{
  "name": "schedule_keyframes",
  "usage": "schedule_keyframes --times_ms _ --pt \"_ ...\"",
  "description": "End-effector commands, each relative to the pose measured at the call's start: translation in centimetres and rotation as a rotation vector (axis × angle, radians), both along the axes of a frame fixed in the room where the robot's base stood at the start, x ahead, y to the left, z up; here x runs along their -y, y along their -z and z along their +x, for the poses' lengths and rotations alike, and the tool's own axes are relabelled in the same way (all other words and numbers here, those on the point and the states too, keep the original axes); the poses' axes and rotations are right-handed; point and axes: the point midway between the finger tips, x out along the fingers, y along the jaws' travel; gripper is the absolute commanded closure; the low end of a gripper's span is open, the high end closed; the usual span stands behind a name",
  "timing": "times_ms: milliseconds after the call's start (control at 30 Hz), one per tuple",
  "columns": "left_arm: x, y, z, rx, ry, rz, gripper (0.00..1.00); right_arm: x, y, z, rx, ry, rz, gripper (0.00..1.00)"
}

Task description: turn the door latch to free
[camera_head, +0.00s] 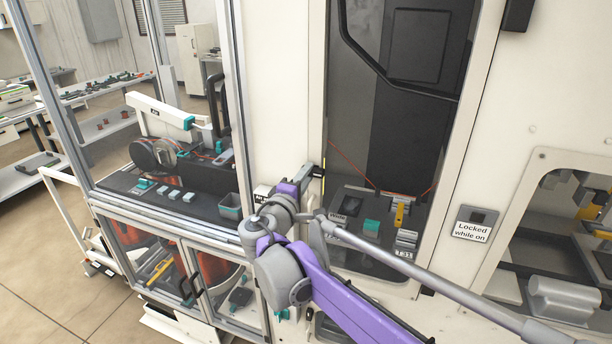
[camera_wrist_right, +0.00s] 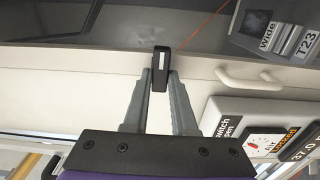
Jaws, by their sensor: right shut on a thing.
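The door latch (camera_wrist_right: 160,66) is a small black lever with a pale stripe, seen in the right wrist view between my right gripper's fingertips (camera_wrist_right: 160,82). The grey fingers are shut on it from both sides. In the head view the black latch (camera_head: 319,171) shows at the left edge of the tall door with the dark window (camera_head: 350,110). My right gripper (camera_head: 307,175) reaches it there, partly hidden by my own wrist. The latch's base is hard to make out. My left gripper is in neither view.
A "Locked while on" sign (camera_head: 472,225) is right of the door. A glazed cabinet with a wire spool (camera_head: 153,154) stands at the left. The wrist view shows a switch panel (camera_wrist_right: 262,130) at lower right and a white handle (camera_wrist_right: 249,81) above it.

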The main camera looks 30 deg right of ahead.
Motion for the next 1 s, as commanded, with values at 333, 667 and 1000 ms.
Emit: schedule_keyframes --times_ms 333,667,1000 --pt "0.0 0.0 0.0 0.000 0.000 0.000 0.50 0.0 0.0 0.0 0.000 0.000 0.000 0.45" --pt "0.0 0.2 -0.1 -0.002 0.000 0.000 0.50 -1.0 0.0 -0.8 -0.001 -0.003 0.000 0.45" --pt "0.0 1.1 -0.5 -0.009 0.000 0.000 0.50 -6.1 0.1 -5.1 -0.001 -0.005 0.000 0.45"
